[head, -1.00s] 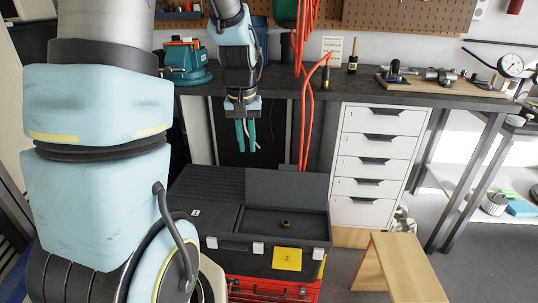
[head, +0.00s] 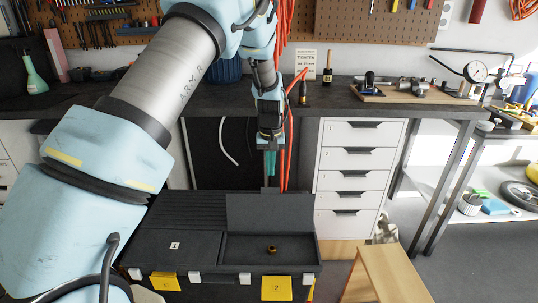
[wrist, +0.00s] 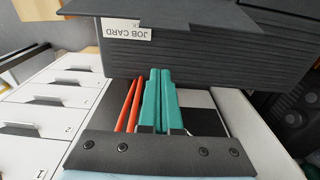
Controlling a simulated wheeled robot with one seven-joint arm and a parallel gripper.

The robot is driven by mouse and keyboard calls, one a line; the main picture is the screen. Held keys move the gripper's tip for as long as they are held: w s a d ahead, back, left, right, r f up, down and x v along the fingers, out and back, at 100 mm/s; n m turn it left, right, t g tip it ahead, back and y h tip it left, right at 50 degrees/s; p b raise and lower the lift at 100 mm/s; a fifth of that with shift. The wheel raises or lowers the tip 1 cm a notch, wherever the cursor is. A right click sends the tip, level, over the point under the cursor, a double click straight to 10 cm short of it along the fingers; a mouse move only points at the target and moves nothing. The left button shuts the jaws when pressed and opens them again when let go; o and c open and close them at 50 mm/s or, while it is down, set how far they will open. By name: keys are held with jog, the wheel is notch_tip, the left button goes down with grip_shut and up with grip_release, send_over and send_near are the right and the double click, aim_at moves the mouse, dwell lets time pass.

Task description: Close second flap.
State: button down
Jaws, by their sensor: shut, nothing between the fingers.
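The dark tool case (head: 170,245) stands low in front of the bench. Its left flap (head: 175,246), with a small white "1" label, lies flat. The second flap (head: 268,212), at the right, stands raised at the back edge of its open compartment. A small brass-coloured part (head: 271,250) lies in that compartment. My gripper (head: 270,168) points down behind the raised flap, its teal fingers shut and empty. The fingertips show near the flap's top edge; contact cannot be told. In the wrist view the shut fingers (wrist: 160,98) point at a dark ribbed surface with a "JOB CARD" label.
Orange cables (head: 289,140) hang just right of my gripper. A white drawer unit (head: 358,165) stands behind to the right. A wooden step-like piece (head: 392,272) stands right of the case. The dark bench top (head: 225,98) runs behind my arm.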

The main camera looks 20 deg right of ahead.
jog(key=shift+s+a+f+p, duration=0.25)
jog(key=shift+s+f+p, duration=0.15)
jog(key=shift+s, duration=0.15)
jog(key=shift+s+a+f+p, duration=0.25)
jog(key=shift+s+p, duration=0.1)
jog(key=shift+s, duration=0.25)
jog(key=shift+s+a+f+p, duration=0.25)
jog(key=shift+s+f+p, duration=0.15)
jog(key=shift+s, duration=0.15)
